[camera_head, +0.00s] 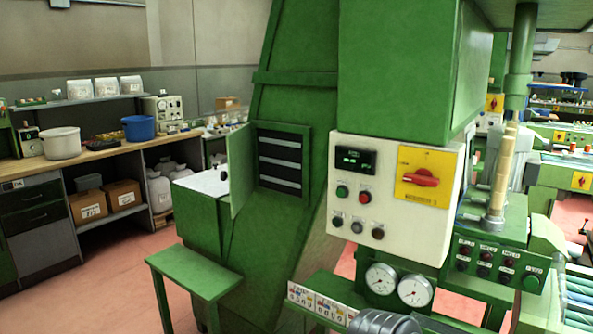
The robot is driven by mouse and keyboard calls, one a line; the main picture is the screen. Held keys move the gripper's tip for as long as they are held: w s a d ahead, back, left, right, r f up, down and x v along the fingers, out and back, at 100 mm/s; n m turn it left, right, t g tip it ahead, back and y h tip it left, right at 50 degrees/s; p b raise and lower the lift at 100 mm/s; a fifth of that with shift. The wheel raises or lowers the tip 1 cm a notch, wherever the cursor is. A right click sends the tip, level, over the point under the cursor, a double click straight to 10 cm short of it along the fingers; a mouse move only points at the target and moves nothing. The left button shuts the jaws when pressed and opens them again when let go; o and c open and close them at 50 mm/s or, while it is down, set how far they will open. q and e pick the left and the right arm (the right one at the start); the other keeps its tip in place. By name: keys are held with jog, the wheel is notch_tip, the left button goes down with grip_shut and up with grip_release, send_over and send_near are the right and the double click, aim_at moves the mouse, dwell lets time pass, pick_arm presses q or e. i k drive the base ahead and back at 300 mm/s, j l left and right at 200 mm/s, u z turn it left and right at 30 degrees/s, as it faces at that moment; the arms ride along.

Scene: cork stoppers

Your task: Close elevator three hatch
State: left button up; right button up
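A green hatch door (241,168) stands swung open on the left side of an opening (280,158) in the tall green elevator housing (290,105). A small dark knob (224,175) is on the door. Inside the opening, several light horizontal slats show against a dark interior. No number is readable on this housing, so I cannot tell whether it is elevator three. Neither of my grippers is in view.
A white control box (390,195) with a red switch (421,177) stands right of the hatch. A low green table (194,272) stands in front. A workbench (105,150) runs along the left wall. Pink floor (110,285) is open at lower left.

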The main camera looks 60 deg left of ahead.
aim_at(240, 175)
jog(key=k+j+u, duration=0.1)
jog(key=j+u, duration=0.2)
jog(key=j, duration=0.45)
jog(key=j+u, duration=0.25)
jog(key=j, duration=0.5)
jog(key=j+u, duration=0.3)
jog(key=j, duration=0.45)
jog(key=i+j+u, duration=0.15)
jog(key=j+u, duration=0.15)
jog(key=j, duration=0.45)
